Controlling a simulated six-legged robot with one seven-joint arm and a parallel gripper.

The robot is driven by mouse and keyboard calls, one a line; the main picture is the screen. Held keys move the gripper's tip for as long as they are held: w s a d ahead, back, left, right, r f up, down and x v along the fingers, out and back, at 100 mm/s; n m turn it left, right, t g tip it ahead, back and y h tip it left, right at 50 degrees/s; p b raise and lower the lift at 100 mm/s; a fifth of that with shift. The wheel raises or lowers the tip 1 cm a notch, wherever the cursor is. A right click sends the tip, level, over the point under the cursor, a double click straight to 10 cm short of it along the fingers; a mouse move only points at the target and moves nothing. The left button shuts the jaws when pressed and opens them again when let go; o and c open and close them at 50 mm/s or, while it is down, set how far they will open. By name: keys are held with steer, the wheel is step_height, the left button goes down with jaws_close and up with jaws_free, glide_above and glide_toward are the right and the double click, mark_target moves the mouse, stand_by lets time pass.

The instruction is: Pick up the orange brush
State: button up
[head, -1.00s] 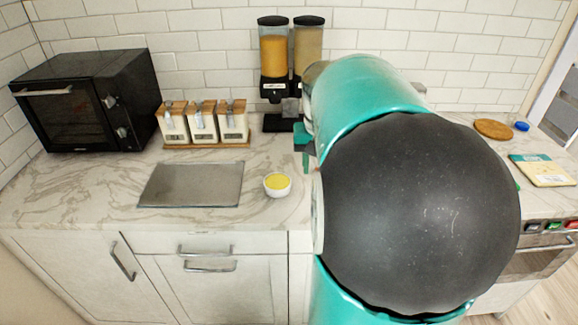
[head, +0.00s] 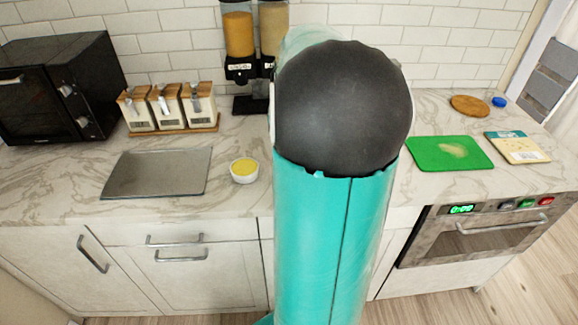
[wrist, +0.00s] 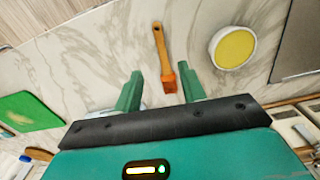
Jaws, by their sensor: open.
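The orange brush (wrist: 161,48) lies on the marble counter in the wrist view. Its handle points to the top of the picture, and its reddish-orange head is at the lower end. My gripper (wrist: 160,70) is open and empty. In the picture, the brush head shows between the two green fingers, nearer the right one. I cannot tell how far above the counter the fingers are. In the head view my arm hides both the brush and the gripper.
A white bowl with yellow contents (head: 244,171) stands close to the brush, right of it in the wrist view (wrist: 233,47). A metal tray (head: 190,178) lies beyond it. A green board (head: 428,153) is right of my arm. Canisters (head: 166,108) and dispensers (head: 240,68) stand behind.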

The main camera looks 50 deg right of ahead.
step_height(320, 180, down, 6)
steer(key=shift+s+d+r, duration=0.1)
steer(key=shift+w+f, duration=0.15)
steer(key=shift+f, duration=1.05)
steer(key=shift+w+f, duration=0.15)
steer(key=shift+f, duration=1.05)
steer(key=shift+f, duration=0.15)
jaws_close()
